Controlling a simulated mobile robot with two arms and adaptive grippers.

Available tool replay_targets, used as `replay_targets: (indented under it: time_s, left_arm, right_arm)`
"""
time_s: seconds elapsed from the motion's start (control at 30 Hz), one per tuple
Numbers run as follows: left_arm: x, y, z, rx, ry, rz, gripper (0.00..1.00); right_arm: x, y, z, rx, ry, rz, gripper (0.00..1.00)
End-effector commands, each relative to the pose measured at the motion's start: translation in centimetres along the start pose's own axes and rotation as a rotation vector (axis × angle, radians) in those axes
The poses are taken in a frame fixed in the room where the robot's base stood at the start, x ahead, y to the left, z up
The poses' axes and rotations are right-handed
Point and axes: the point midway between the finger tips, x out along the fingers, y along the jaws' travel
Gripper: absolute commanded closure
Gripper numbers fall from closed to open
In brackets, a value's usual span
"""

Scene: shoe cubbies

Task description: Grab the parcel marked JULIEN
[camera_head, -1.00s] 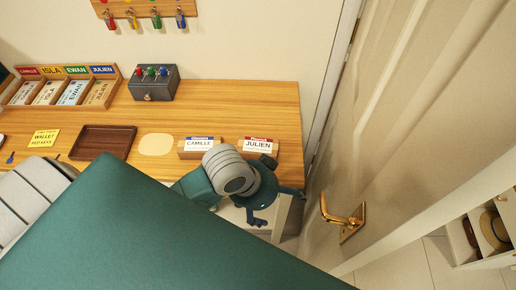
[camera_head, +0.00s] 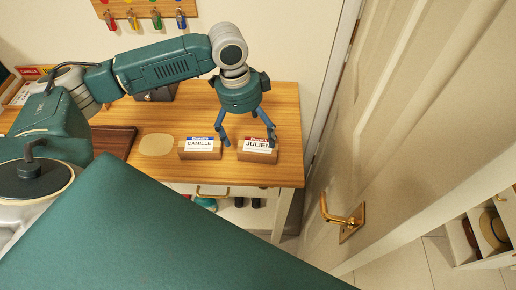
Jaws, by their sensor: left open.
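The parcel marked JULIEN (camera_head: 258,155) is a small brown box with a white label and a red strip on top. It sits near the right front corner of the wooden table (camera_head: 285,103). The similar parcel marked CAMILLE (camera_head: 199,154), with a blue strip, sits to its left. My left gripper (camera_head: 248,141) points down with its fingers spread. One finger is in front of the right end of the JULIEN label and the other is between the two parcels. I cannot tell whether either finger touches a parcel. My right gripper is not in view.
A brown tray (camera_head: 116,140) and a pale round mat (camera_head: 156,145) lie left of the parcels. My left arm hides much of the grey key box (camera_head: 155,94). A door with a brass handle (camera_head: 342,217) stands close to the table's right edge. Keys hang on the wall above.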

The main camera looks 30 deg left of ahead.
Motion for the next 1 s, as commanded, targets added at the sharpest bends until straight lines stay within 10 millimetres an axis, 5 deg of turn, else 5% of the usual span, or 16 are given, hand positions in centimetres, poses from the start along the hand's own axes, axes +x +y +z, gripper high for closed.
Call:
replay_targets:
  time_s: [0.63, 0.97, 1.0]
  left_arm:
    - [8.0, 0.2, -0.5, 0.002, 0.000, 0.001, 0.03]
    - [8.8, 0.1, -0.5, 0.003, 0.001, -0.001, 0.03]
    - [8.8, 0.1, -0.5, 0.003, 0.001, -0.001, 0.11]
  right_arm:
    - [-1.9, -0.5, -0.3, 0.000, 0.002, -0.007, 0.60]
    - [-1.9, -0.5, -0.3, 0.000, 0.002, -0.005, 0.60]
    - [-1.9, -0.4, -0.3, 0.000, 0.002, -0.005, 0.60]
